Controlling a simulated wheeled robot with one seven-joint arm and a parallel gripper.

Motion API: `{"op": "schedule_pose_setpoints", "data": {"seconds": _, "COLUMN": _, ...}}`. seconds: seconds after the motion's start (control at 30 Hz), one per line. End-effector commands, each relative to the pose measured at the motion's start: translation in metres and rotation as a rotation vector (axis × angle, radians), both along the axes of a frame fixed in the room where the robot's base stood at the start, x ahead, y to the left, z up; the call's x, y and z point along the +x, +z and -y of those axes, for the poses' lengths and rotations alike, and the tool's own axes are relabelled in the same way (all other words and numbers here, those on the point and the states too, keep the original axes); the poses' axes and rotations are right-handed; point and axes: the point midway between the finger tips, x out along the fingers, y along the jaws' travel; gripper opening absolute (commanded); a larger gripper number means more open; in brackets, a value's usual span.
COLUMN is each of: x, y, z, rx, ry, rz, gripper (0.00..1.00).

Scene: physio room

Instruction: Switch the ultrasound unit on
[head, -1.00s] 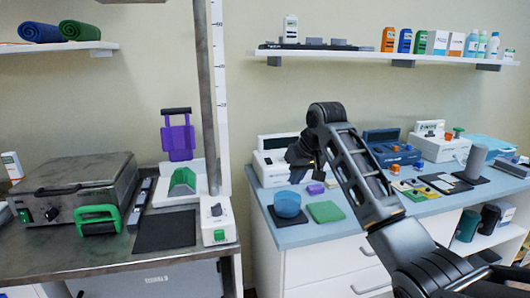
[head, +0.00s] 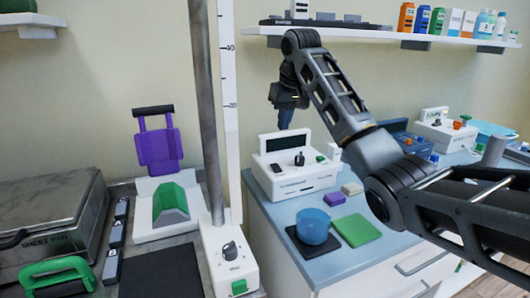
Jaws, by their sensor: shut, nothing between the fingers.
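A white unit (head: 268,180) with a dark screen, a black lever or knob (head: 299,158) and a green button (head: 321,158) stands at the left of the blue-grey counter. Its front lettering is too small to read, so I cannot be sure that it is the ultrasound unit. Whether it is on cannot be told; the screen looks dark. My gripper (head: 285,122) points down, shut and empty, at the unit's screen in the picture. It appears apart from the knob and button. My arm crosses the picture from the right.
A white control box (head: 222,257) with a knob stands beside a metal post (head: 207,110). Another white unit (head: 438,137) stands farther right. A shelf (head: 385,33) hangs above.

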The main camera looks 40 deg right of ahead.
Motion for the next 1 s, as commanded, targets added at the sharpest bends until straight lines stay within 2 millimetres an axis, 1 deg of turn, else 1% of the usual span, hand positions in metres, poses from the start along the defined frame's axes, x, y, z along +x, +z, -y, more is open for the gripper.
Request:
{"op": "schedule_pose_setpoints", "data": {"seconds": 0.13, "x": 0.001, "y": -0.006, "z": 0.001, "rx": 0.001, "ry": -0.001, "rz": -0.004, "gripper": 0.0}}
{"op": "schedule_pose_setpoints", "data": {"seconds": 0.23, "x": 0.005, "y": -0.017, "z": 0.002, "rx": 0.001, "ry": -0.001, "rz": -0.005, "gripper": 0.0}}
{"op": "schedule_pose_setpoints", "data": {"seconds": 0.37, "x": 0.013, "y": -0.039, "z": 0.005, "rx": 0.001, "ry": -0.001, "rz": -0.006, "gripper": 0.0}}
{"op": "schedule_pose_setpoints", "data": {"seconds": 0.7, "x": 0.033, "y": -0.101, "z": 0.01, "rx": 0.001, "ry": -0.001, "rz": -0.005, "gripper": 0.0}}
{"op": "schedule_pose_setpoints", "data": {"seconds": 0.9, "x": 0.036, "y": -0.125, "z": 0.011, "rx": 0.0, "ry": 0.0, "rz": -0.003, "gripper": 0.0}}
{"op": "schedule_pose_setpoints", "data": {"seconds": 1.0, "x": 0.037, "y": -0.131, "z": 0.011, "rx": 0.001, "ry": -0.001, "rz": -0.002, "gripper": 0.0}}
